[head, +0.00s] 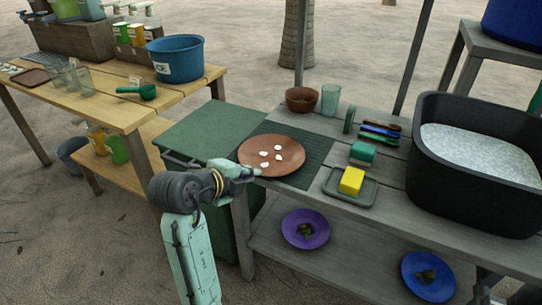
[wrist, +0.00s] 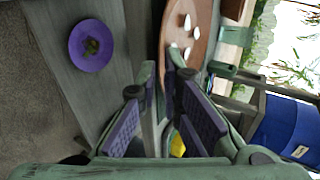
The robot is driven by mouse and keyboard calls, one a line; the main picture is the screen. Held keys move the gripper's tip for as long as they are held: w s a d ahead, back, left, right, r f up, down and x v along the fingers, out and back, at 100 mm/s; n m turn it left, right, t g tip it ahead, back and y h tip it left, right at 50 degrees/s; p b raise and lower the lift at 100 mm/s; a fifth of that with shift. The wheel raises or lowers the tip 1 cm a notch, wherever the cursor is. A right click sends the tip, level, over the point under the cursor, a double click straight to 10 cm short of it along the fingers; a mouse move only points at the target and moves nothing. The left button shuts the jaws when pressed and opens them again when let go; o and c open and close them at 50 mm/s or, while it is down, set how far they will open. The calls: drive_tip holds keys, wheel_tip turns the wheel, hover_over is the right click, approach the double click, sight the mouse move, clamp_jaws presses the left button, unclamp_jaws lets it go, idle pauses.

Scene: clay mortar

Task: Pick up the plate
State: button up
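A round brown plate (head: 258,148) with several small white pieces lies on a dark green ribbed mat at the left end of the grey table. My gripper (head: 252,172) is at the plate's front rim in the head view. I cannot tell whether a finger touches the rim.
A green bin (head: 205,128) stands left of the mat. A yellow sponge (head: 352,180) on a tray, a brown bowl (head: 301,99), a glass (head: 331,100) and a black basin (head: 430,160) share the table. Purple (head: 292,232) and blue (head: 413,285) plates are on the shelf below.

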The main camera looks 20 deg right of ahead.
drive_tip(key=x, duration=0.3)
drive_tip(key=shift+d, duration=0.15)
clamp_jaws()
idle(0.5)
